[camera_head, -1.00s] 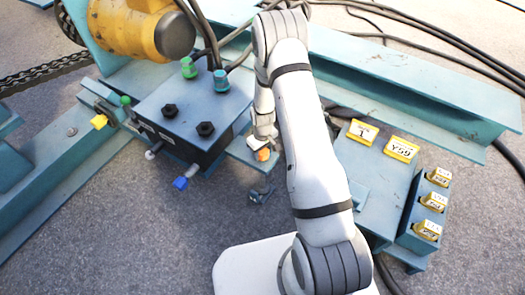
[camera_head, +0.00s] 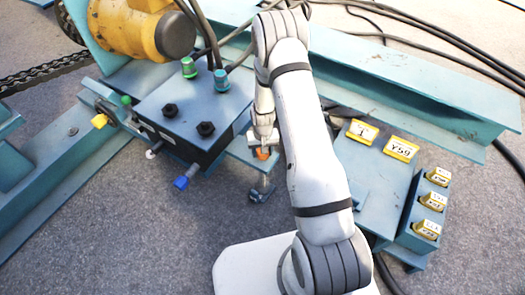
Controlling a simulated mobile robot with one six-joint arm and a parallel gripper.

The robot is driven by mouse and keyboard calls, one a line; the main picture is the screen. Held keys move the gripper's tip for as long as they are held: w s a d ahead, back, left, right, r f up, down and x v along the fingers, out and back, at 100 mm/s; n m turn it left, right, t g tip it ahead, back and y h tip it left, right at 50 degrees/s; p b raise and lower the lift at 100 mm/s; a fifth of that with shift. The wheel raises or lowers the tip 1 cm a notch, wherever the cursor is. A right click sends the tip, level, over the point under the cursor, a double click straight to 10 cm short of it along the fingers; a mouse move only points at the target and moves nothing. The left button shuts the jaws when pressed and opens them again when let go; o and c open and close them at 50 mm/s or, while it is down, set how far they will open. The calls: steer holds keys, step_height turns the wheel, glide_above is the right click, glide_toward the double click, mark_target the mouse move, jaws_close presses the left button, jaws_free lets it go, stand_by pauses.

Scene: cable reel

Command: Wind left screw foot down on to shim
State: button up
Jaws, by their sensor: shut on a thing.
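My gripper (camera_head: 263,141) points down and is shut on the orange head (camera_head: 262,153) of the left screw foot, at the edge of a teal bracket plate (camera_head: 240,152). The jaws partly cover the orange head. Below the plate, a thin upright screw shaft (camera_head: 264,181) shows above a small dark blue-grey piece (camera_head: 260,195) near the floor. I cannot tell the foot's pad from the shim there, nor whether they touch.
A teal box (camera_head: 190,105) with black knobs and a blue-tipped lever (camera_head: 182,182) stands to the left. Right of my arm is a teal panel (camera_head: 372,180) with yellow tags. Cables and a long beam (camera_head: 420,90) lie behind. Grey floor is open at front left.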

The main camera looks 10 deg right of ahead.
steer(key=o, duration=0.9)
steer(key=shift+r+p, duration=1.25)
steer(key=shift+r, duration=2.65)
